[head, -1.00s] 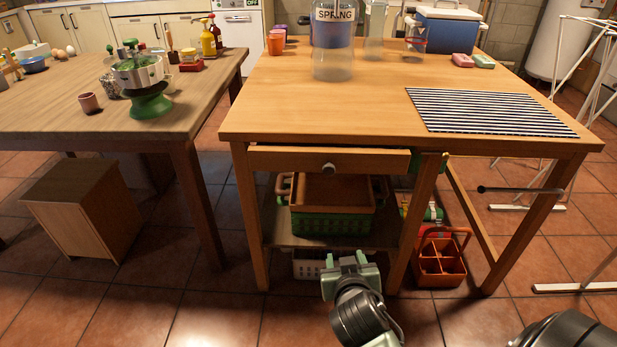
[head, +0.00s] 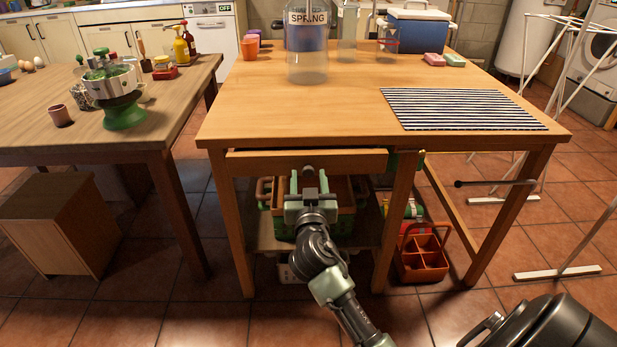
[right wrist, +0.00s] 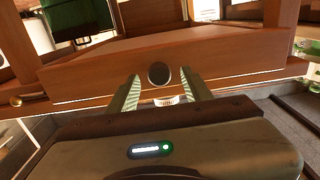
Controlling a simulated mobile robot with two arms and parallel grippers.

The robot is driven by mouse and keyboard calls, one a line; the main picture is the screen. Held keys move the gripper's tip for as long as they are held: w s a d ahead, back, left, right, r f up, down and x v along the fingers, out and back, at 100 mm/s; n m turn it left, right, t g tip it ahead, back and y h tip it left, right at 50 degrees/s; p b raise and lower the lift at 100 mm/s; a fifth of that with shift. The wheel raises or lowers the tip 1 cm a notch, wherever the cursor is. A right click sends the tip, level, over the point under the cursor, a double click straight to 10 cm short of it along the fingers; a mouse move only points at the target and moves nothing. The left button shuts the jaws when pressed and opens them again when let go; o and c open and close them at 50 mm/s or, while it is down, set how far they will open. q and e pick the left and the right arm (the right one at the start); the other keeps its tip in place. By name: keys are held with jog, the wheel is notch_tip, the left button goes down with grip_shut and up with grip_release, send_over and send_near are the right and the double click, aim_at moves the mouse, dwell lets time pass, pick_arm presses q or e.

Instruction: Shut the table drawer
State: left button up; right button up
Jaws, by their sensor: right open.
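The table drawer (head: 260,161) is under the front edge of the large wooden table (head: 300,110). Its front panel stands a little forward of the table legs, so it looks slightly open. A round knob (head: 308,169) sits on its front, and it shows dark in the right wrist view (right wrist: 158,74). My right gripper (head: 309,182) is open just in front of the knob. In the right wrist view its two fingers (right wrist: 158,92) lie apart on either side of the knob; contact is not clear. My left gripper is out of view.
A green crate (head: 284,229) stands on the shelf below the drawer, partly behind my right arm. An orange caddy (head: 422,258) is on the floor by the right leg. A glass jar (head: 307,65) and striped mat (head: 460,108) are on the tabletop. A second table (head: 110,140) stands left.

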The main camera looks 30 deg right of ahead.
jog(key=shift+w+d, duration=0.25)
jog(key=shift+w, duration=0.1)
grip_shut()
dwell(1.2)
